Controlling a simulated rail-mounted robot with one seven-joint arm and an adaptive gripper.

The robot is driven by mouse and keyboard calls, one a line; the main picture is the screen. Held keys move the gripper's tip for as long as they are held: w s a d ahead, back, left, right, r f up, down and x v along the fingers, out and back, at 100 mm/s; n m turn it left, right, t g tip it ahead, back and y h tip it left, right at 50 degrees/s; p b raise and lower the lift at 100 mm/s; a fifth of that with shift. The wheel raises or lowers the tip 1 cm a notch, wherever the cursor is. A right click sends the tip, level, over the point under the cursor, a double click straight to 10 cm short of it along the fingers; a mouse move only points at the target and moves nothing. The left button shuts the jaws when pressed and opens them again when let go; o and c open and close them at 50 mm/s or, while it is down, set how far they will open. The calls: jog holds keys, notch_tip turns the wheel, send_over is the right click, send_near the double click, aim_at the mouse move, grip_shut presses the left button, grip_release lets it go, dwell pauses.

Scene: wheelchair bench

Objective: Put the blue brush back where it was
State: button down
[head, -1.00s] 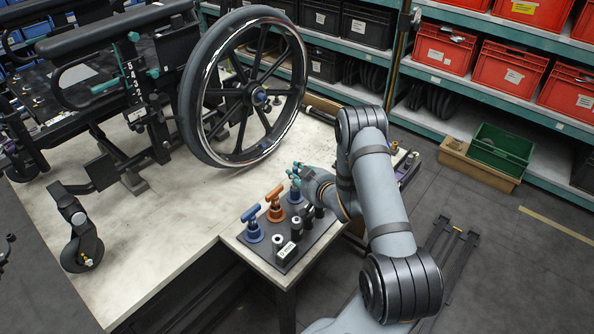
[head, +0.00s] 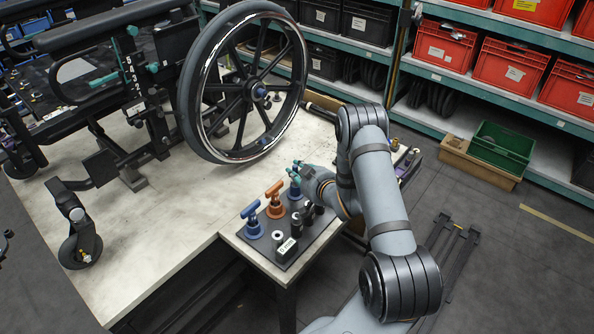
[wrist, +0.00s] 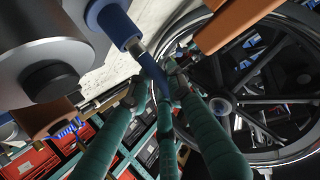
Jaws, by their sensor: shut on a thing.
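My gripper (head: 296,169) has teal fingers shut around a slim blue piece, which I take to be the blue brush (wrist: 152,66). In the wrist view the fingers (wrist: 160,88) close on its narrow shaft, below a thicker blue collar (wrist: 113,22). In the head view the gripper is over the back part of a dark tool board (head: 260,253), with blue (head: 294,191) showing just under the fingertips. I cannot tell whether the brush is seated in the board or just above it; my fingers and wrist hide most of it.
An orange T-handled tool (head: 275,202) and another blue T-handled tool (head: 251,220) stand upright close by on the board. Short black and silver pieces stand along its right side. The wheelchair wheel (head: 207,120) rises behind.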

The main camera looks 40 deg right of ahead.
jog(key=shift+f, duration=0.15)
jog(key=c, duration=1.6)
grip_release()
jog(key=shift+o, duration=0.4)
jog(key=v, duration=1.2)
